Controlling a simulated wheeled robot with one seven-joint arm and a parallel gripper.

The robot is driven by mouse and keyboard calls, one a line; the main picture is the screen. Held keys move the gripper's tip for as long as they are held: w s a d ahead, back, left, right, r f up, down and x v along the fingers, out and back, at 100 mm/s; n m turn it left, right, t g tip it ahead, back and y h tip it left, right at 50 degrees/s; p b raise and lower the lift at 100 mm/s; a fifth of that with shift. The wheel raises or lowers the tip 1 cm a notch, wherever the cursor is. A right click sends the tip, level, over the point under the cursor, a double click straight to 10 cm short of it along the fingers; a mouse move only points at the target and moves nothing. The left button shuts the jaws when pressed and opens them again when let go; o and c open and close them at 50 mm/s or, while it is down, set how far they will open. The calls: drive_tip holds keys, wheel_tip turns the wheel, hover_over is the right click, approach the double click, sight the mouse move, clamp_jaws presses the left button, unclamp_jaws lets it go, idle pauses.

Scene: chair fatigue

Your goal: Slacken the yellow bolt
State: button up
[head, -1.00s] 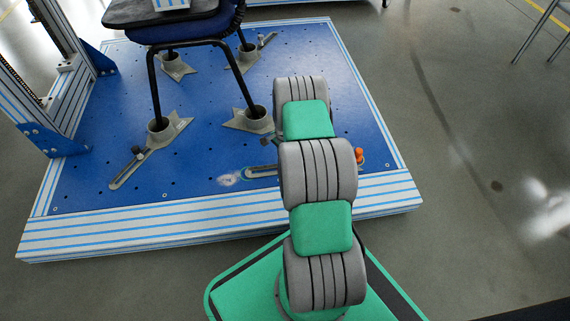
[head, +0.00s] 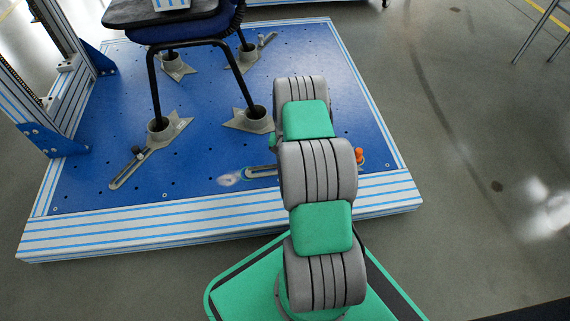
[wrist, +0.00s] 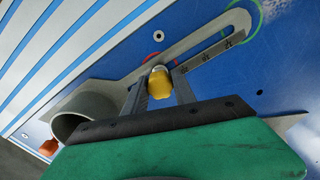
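The yellow bolt (wrist: 159,82) shows in the wrist view at the slot of a grey slotted clamp bar (wrist: 205,32). My gripper (wrist: 158,88) has its two dark fingers on either side of the bolt, with a narrow gap visible, so it looks open. Whether a finger touches the bolt lower down is hard to tell. In the head view my arm hides the gripper's fingers and the yellow bolt. The grey bar (head: 262,172) partly shows there to the left of my arm.
A grey cup (wrist: 88,112) lies left of the gripper, with an orange part (wrist: 48,147) beyond it. In the head view an orange knob (head: 359,155) is right of my arm. The chair (head: 190,35) stands in grey foot cups on the blue plate (head: 205,130).

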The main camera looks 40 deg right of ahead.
drive_tip(key=o, duration=0.4)
drive_tip(key=shift+o, duration=0.2)
drive_tip(key=m, duration=0.4)
drive_tip(key=m, duration=0.3)
drive_tip(key=shift+m, duration=0.6)
